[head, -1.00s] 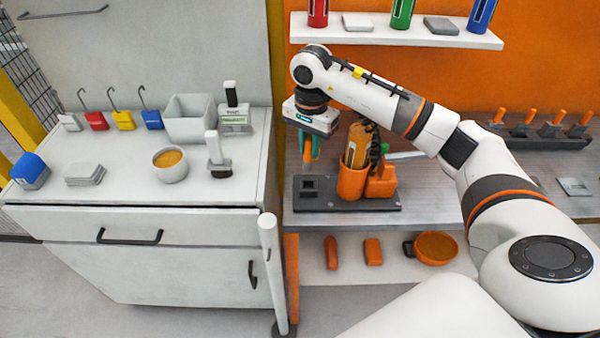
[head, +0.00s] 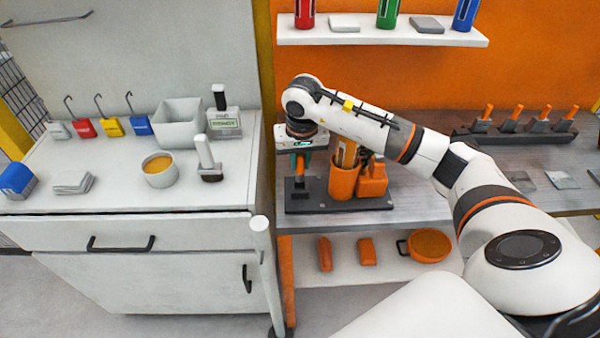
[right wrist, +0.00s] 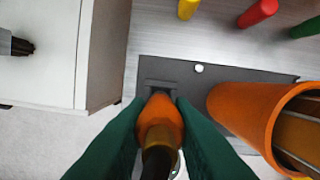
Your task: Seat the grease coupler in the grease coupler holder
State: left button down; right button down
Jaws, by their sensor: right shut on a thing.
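My right gripper (head: 299,172) points down with teal fingers just above the small dark block of the grease coupler holder (head: 297,188), on the left of a dark base plate (head: 370,205). In the right wrist view my right gripper (right wrist: 160,110) is shut on the grease coupler (right wrist: 160,122), an orange rounded piece with a dark lower end in the picture. The coupler's far end lies over or against the holder (right wrist: 160,80); I cannot tell whether it is inside. My left gripper is not in view.
An orange cup (head: 343,184) holding an orange cylinder stands on the plate close right of the gripper, also in the right wrist view (right wrist: 235,105). An orange block (head: 372,182) stands beside it. A white cabinet (head: 150,225) is close on the left.

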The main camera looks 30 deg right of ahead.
aim_at(300, 180)
notch_tip(300, 180, down, 4)
jog(key=shift+f+p, duration=0.2)
jog(key=shift+p, duration=0.35)
jog(key=shift+f, duration=0.1)
jog(key=shift+f+b, duration=0.15)
jog(key=shift+b, duration=0.15)
jog(key=c, duration=1.3)
grip_release()
jog(key=shift+o, duration=0.2)
